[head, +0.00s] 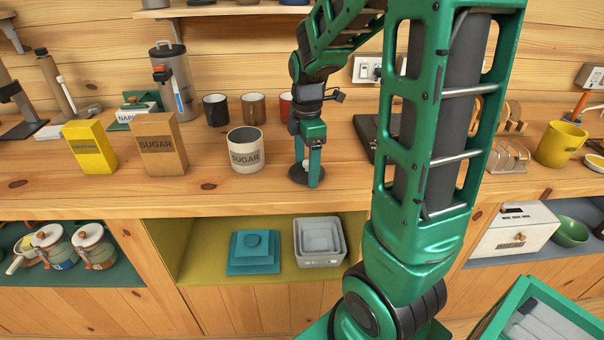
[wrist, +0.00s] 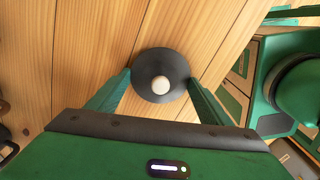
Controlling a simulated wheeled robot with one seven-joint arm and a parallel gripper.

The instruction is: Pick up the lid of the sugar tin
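The sugar tin (head: 246,158) is a cream round pot with a SUGAR label, standing open on the wooden counter. Its lid (head: 297,176), a dark round disc with a pale knob, lies on the counter just right of the tin. In the wrist view the lid (wrist: 160,63) lies between my fingers with its knob facing up. My gripper (head: 310,180) points down at the lid, and its fingers (wrist: 161,80) are spread to either side of it. The knob stands clear of both fingers. One finger hides part of the lid in the head view.
A brown SUGAR box (head: 160,148) and a yellow box (head: 90,148) stand left of the tin. Several mugs (head: 253,109) stand behind. A dark board (head: 372,135) lies to the right. The counter's front edge (head: 230,210) is close to the lid.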

